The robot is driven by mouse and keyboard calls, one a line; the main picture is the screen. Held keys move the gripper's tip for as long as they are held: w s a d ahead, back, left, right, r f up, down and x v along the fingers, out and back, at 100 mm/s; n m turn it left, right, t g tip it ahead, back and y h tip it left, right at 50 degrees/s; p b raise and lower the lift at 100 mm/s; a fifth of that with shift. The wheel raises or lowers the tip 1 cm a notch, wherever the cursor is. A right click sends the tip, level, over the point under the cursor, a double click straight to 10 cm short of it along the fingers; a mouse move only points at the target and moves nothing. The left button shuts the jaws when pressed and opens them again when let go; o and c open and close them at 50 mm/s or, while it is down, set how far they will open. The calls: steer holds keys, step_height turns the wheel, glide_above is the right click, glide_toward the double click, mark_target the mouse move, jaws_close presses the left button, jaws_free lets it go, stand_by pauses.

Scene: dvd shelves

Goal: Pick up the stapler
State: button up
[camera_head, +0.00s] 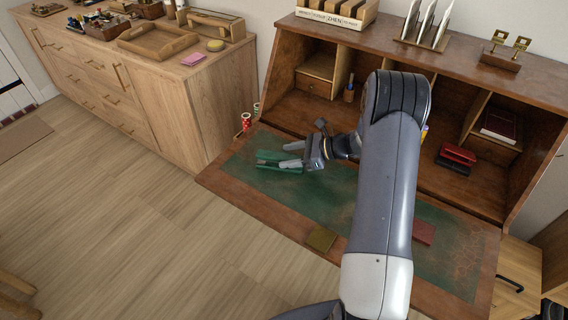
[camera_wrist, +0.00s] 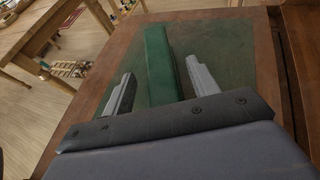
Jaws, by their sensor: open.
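A green stapler (camera_head: 270,158) lies on the green writing surface of the desk, near its left end. In the wrist view the stapler (camera_wrist: 160,52) runs lengthwise between the two fingers of my gripper (camera_wrist: 160,72), with a visible gap on each side. My gripper (camera_head: 291,155) is open, with its fingers around the right part of the stapler in the head view. Its fingers and wrist hide part of that end. I cannot tell how far the fingertips are above the desk surface.
A red stapler-like object (camera_head: 458,155) sits further right on the desk. A brown-green square (camera_head: 321,239) and a red square (camera_head: 424,232) lie near the front. Red and white cylinders (camera_head: 246,121) stand at the left edge. Cubbyholes rise behind; a wooden cabinet (camera_head: 208,98) stands left.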

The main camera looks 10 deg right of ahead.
steer(key=shift+x, duration=1.1)
steer(key=shift+r, duration=0.1)
jaws_close()
